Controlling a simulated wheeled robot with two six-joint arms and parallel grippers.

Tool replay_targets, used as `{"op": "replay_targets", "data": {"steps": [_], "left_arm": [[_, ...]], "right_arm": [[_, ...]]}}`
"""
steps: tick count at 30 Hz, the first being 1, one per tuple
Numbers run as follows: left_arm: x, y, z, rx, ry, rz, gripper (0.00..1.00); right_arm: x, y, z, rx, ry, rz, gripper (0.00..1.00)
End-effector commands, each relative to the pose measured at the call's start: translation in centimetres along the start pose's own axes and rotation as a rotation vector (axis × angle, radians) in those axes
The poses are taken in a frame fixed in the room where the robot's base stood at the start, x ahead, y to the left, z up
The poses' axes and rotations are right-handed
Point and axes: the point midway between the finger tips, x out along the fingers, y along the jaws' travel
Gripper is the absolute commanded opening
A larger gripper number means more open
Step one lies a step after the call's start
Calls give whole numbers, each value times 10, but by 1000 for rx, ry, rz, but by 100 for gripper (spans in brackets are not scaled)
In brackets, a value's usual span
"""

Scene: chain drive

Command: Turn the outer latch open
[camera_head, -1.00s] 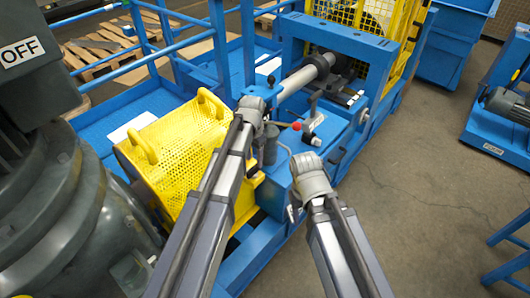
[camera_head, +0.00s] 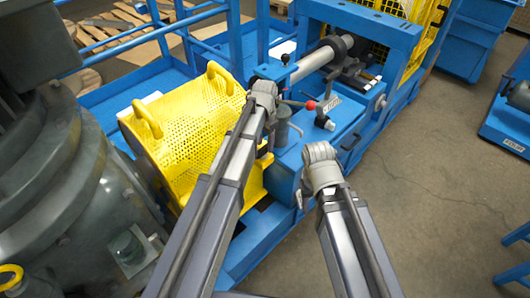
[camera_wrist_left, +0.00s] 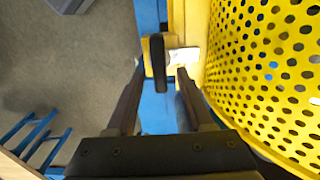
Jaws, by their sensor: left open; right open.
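The outer latch (camera_wrist_left: 158,62) shows in the left wrist view as a dark upright bar on a yellow block, beside the yellow perforated guard (camera_wrist_left: 265,70). The open fingers of my left gripper (camera_wrist_left: 160,78) stand one on each side of the dark bar; I cannot tell whether they touch it. In the head view the guard (camera_head: 190,120) lies left of my left arm, and the latch is hidden. My left gripper is mostly hidden there behind its wrist, at the guard's right side. My right gripper (camera_head: 306,196) is near the blue base's front edge, its fingers barely visible, apart from the guard.
A large grey motor (camera_head: 85,190) fills the left side. A blue machine frame (camera_head: 365,25) with a shaft (camera_head: 312,62) stands behind. A red-knobbed lever (camera_head: 310,105) rises between my arms and the frame. Open concrete floor (camera_head: 430,170) lies to the right.

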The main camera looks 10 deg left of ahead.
Motion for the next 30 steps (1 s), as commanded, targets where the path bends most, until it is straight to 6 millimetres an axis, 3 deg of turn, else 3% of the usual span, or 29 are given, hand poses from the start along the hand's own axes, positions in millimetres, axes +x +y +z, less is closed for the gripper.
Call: {"op": "replay_targets", "data": {"steps": [1,4,15,27,30], "left_arm": [[12,0,0,0,0,0,52],[20,0,0,0,0,0,52],[21,0,0,0,0,0,51],[21,0,0,0,0,0,6],[21,0,0,0,0,0,0]], "right_arm": [[12,-1,-1,0,0,0,50],[20,-2,-1,0,0,0,50],[21,-2,-1,0,0,0,50],[21,-2,-1,0,0,0,50],[21,-2,-1,0,0,0,50]]}}
